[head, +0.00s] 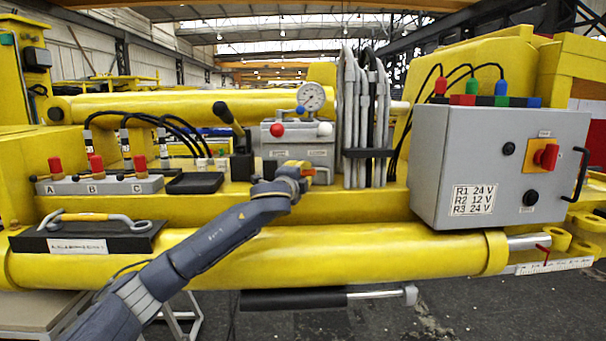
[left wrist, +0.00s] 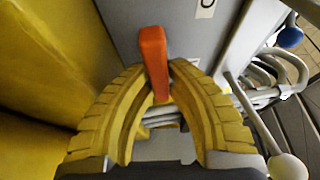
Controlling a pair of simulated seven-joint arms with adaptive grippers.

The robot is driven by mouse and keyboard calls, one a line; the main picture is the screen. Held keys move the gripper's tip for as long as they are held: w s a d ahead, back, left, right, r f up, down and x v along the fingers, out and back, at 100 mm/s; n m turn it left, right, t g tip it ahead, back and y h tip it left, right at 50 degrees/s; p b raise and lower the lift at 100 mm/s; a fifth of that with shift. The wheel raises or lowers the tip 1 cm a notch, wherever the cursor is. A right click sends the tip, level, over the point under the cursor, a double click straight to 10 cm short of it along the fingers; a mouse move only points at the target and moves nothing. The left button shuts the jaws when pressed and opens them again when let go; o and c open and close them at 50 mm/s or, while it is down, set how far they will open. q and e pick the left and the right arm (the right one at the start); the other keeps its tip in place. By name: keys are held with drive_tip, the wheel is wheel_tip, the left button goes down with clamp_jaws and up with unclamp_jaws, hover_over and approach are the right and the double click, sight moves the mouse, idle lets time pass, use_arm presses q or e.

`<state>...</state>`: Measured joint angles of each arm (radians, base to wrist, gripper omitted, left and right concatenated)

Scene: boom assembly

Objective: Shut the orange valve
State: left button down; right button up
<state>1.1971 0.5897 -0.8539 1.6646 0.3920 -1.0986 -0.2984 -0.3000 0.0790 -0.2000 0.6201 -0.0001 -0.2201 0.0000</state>
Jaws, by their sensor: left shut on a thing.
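The orange valve (left wrist: 154,50) is a flat orange handle in front of a grey panel in the left wrist view. In the head view only a small orange piece of it (head: 309,172) shows past my gripper, low on the grey gauge box (head: 318,152). My left gripper (left wrist: 160,78) has its two yellow ribbed fingers closed around the handle, one on each side. In the head view my left gripper (head: 300,169) is at the lower front of that box and hides most of the valve. My right gripper is not in view.
A pressure gauge (head: 311,97), a red knob (head: 277,130) and a white knob (head: 325,129) sit above the valve. Hanging grey hoses (head: 350,120) are to the right. A grey control box (head: 460,150) stands further right. In the left wrist view, a white-knobbed lever (left wrist: 287,166) is close by.

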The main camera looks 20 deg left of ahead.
use_arm(q)
drive_tip(key=shift+m, duration=0.3)
idle(0.4)
drive_tip(key=c, duration=1.3)
unclamp_jaws()
drive_tip(key=s, duration=1.2)
drive_tip(key=shift+a, duration=0.25)
